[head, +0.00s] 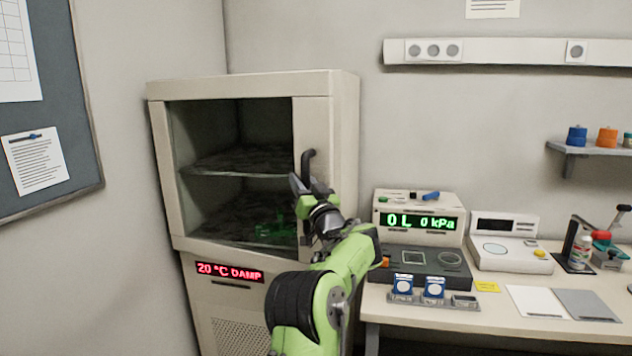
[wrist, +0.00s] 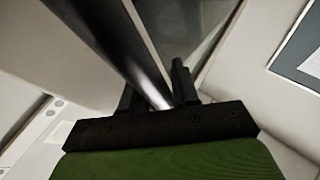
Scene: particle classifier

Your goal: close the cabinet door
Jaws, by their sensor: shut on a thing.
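The beige cabinet (head: 341,130) stands in the corner. Its door (head: 308,115) has a large window, and dark shelves show behind it. The door looks flush or nearly flush with the front; I cannot tell if a small gap is left. The black handle (head: 306,160) is upright on the door's right side. My gripper (head: 304,188) is at the handle's lower part. In the wrist view the dark handle (wrist: 120,45) runs between the two fingers of my gripper (wrist: 157,92), which is shut on it. My gripper hides the handle's lower end.
A red display (head: 230,272) under the door reads 20 °C DAMP. A desk (head: 400,305) with instruments stands close to the right of the cabinet and my arm. A pinboard (head: 50,100) hangs on the left wall.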

